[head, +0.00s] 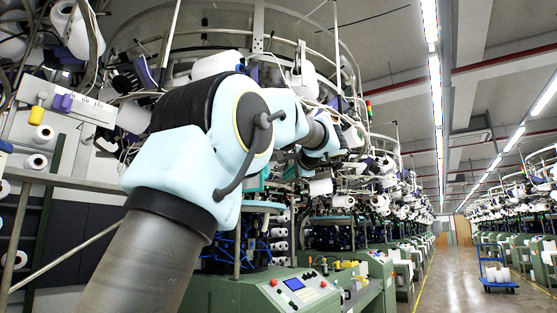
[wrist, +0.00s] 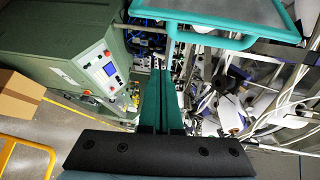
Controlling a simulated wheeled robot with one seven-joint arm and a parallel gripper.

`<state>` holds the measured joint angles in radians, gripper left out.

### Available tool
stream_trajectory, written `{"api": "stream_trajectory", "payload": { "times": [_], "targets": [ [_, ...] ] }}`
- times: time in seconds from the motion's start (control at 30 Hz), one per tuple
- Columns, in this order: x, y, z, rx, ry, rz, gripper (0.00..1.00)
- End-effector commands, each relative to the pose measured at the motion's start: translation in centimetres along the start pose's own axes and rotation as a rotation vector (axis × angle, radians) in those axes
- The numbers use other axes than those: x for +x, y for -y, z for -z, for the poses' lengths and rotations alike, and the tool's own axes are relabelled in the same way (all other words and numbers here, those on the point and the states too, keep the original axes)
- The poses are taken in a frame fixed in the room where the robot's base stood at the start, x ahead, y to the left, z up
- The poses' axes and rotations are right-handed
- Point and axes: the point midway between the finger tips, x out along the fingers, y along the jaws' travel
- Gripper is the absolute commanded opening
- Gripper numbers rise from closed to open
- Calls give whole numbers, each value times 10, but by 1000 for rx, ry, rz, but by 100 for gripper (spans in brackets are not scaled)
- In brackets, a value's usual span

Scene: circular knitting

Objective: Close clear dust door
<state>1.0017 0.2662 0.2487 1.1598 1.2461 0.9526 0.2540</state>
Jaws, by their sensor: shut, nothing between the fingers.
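The clear dust door (wrist: 225,14) is a see-through panel in a teal frame, cut off by the top edge of the wrist view. Its lower teal bar (wrist: 205,42) has a rounded corner at the right. My gripper (wrist: 160,70) has long dark green fingers that are closed together and empty. They point up the wrist view, with their tips just below the left part of the teal bar. I cannot tell if they touch it. In the head view my own arm hides the gripper, and I cannot make out the door clearly there.
A green machine cabinet with a control panel (wrist: 108,69) stands left of the fingers in the wrist view. Cables and yarn cones (wrist: 240,110) crowd the right. A cardboard box (wrist: 18,95) and yellow rail (wrist: 30,146) are at lower left. The aisle (head: 465,285) holds a blue cart (head: 497,272).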

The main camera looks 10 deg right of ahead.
Motion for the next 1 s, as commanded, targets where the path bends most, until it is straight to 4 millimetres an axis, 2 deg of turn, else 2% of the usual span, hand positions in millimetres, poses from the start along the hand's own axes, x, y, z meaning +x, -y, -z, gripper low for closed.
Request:
{"api": "stream_trajectory", "payload": {
  "times": [0.03,0.1,0.27,0.37,0.83,1.0],
  "targets": [
    [-12,19,8,2,-7,40,0],
    [-23,38,14,7,-7,85,0],
    [-29,56,16,12,-1,126,0],
    [-18,59,16,13,0,126,0],
    [69,71,16,12,0,122,0],
    [60,66,-4,10,-3,123,0]
  ]
}}
